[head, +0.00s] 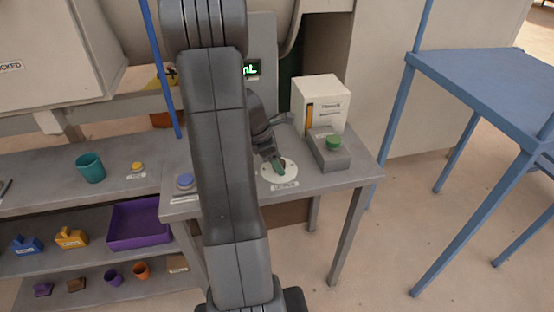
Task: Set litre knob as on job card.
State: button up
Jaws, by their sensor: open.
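The litre knob is a round white dial (289,175) with a green handle (279,168) on the grey table in the middle. A small label (285,185), too small to read, is at its front edge. My gripper (274,158) is right over the dial with its fingertips down at the green handle. It is open; I cannot tell whether a finger touches the handle. The handle's exact pointing and the dial marks are too small to read. No job card can be made out. My arm hides part of a grey display panel (262,42) with green letters.
A grey box with a green button (333,143) stands close right of the dial, with a white box (320,100) behind it. A blue button (185,181) is at the table's left. Shelves with a teal cup (90,167) and purple tray (139,222) are left; a blue table (490,90) is right.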

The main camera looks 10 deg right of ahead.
jog(key=c, duration=1)
jog(key=m+g+p, duration=0.1)
jog(key=m, duration=0.1)
jog(key=m+p, duration=0.1)
jog(key=m, duration=0.1)
jog(key=shift+w+r+m+g, duration=0.1)
jog(key=shift+w+m+g, duration=0.1)
jog(key=shift+m+g, duration=0.15)
jog(key=m+g+y, duration=0.1)
jog(key=m, duration=0.1)
jog(key=m+p, duration=0.1)
jog(key=m, duration=0.2)
jog(key=shift+w+d+g+y, duration=0.1)
jog(key=shift+d+g+y, duration=0.05)
jog(key=shift+g+y, duration=0.25)
jog(key=m+y, duration=0.1)
jog(key=m, duration=0.1)
jog(key=m+p, duration=0.1)
jog(key=m, duration=0.2)
jog(key=shift+d+m+g+y, duration=0.15)
jog(key=shift+m+g+y, duration=0.2)
jog(key=shift+y, duration=0.05)
jog(key=m+y, duration=0.1)
jog(key=m, duration=0.3)
jog(key=shift+y, duration=0.3)
jog(key=shift+m, duration=0.4)
